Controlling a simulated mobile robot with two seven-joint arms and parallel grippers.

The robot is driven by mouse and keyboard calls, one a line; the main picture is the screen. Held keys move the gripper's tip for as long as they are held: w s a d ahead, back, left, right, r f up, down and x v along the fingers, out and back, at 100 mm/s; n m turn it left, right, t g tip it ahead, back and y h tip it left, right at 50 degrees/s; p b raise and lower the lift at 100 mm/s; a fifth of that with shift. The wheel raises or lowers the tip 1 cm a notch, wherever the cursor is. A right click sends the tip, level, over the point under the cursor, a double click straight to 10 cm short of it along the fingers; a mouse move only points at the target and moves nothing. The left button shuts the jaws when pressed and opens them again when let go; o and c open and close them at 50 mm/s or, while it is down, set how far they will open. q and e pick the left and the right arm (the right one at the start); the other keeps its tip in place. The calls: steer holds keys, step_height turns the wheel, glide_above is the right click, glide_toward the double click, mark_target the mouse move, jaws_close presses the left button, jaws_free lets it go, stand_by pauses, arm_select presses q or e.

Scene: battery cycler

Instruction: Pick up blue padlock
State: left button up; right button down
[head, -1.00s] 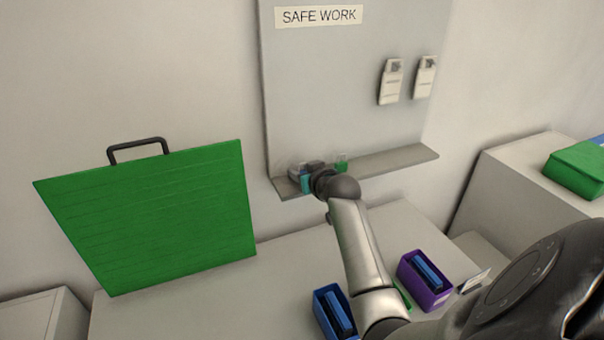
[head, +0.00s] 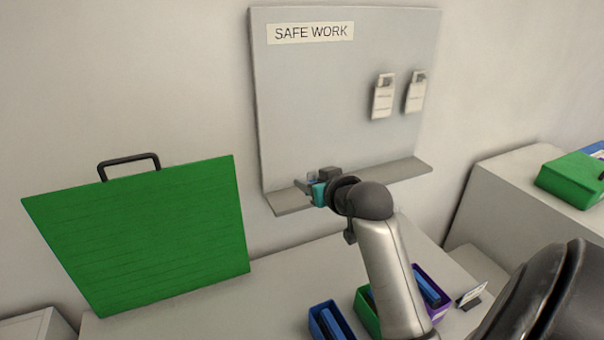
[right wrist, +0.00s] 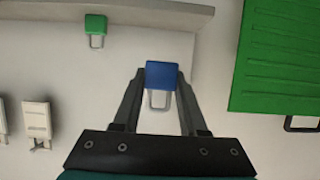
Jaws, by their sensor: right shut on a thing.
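The blue padlock (right wrist: 161,74) is between the fingertips of my right gripper (right wrist: 160,82) in the right wrist view, with its pale shackle pointing toward the palm. The gripper is shut on it. In the head view my right gripper (head: 308,186) is in front of the board's shelf, near its left part, and the padlock is mostly hidden there. In the right wrist view the padlock appears apart from the shelf edge. My left gripper is not in view.
A green padlock (right wrist: 95,25) is at the shelf (right wrist: 150,14). The grey SAFE WORK board (head: 310,100) holds two white tags (head: 383,97). A large green panel with a handle (head: 140,235) stands left. Blue (head: 315,318), green (head: 367,310) and purple (head: 443,300) boxes stand on the bench below.

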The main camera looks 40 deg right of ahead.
steer(key=s+a, duration=0.3)
steer(key=s, duration=0.7)
steer(key=shift+s+a, duration=0.2)
steer(key=shift+s, duration=0.2)
